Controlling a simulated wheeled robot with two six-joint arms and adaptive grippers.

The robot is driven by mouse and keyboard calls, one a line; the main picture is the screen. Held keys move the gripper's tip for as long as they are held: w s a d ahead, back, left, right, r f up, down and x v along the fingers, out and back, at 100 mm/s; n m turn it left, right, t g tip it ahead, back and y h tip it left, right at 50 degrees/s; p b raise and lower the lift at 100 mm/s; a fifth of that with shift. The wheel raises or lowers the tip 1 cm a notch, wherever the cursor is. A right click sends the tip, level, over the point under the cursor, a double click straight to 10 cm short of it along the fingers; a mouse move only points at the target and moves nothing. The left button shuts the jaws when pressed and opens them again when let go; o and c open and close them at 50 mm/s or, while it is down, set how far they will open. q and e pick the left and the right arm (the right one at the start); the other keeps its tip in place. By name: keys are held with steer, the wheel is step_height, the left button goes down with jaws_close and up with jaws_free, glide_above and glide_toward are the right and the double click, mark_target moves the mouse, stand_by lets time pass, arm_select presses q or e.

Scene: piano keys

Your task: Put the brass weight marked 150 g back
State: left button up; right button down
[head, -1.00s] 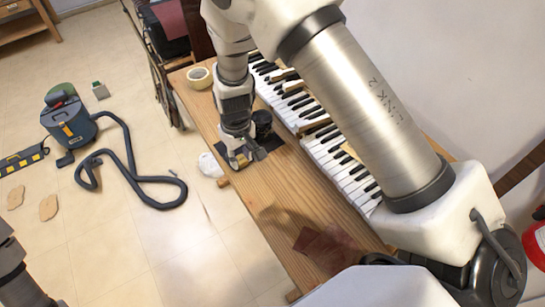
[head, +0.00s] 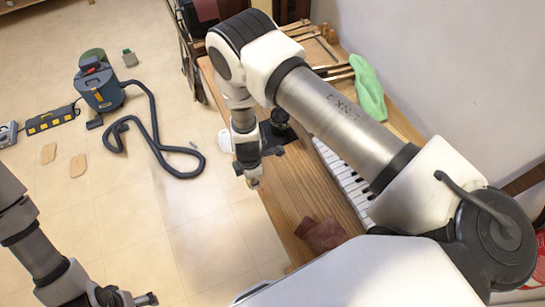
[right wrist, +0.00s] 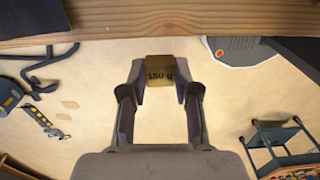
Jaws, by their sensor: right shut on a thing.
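The brass weight marked 150 g (right wrist: 160,74) is between the fingertips of my right gripper (right wrist: 160,88) in the right wrist view, its marking facing the camera. The gripper is shut on it. In the head view my right gripper (head: 250,172) points down at the bench's front edge, with a small brass patch of the weight (head: 254,184) at its tip. The wrist view shows floor behind the weight, with the bench edge above it. My left gripper (head: 140,299) is partly cut off at the bottom left; its jaws are unclear.
The wooden bench (head: 300,205) holds a dark mat (head: 292,133), a black round object (head: 279,117), piano keys (head: 345,182), a brown cloth (head: 320,234) and a green cloth (head: 367,88). A vacuum (head: 100,90) with a hose stands on the floor.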

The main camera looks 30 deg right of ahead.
steer(key=b, duration=0.7)
glide_above(273, 169)
steer(key=s+a, duration=0.1)
steer(key=a, duration=0.2)
steer(key=shift+s+f, duration=0.15)
steer(key=shift+f, duration=0.75)
steer(key=d, duration=0.1)
steer(key=w+d, duration=0.1)
steer(key=shift+w+d+r, duration=0.1)
steer(key=shift+d+r, duration=0.25)
steer(key=shift+r, duration=0.05)
steer(key=shift+d+f+b, duration=0.15)
steer(key=shift+f+b, duration=1)
steer(key=shift+f, duration=0.5)
steer(key=shift+f, duration=0.25)
steer(key=c, duration=0.8)
jaws_free()
steer(key=shift+r, duration=0.1)
steer(key=shift+c, duration=0.2)
steer(key=shift+r, duration=0.1)
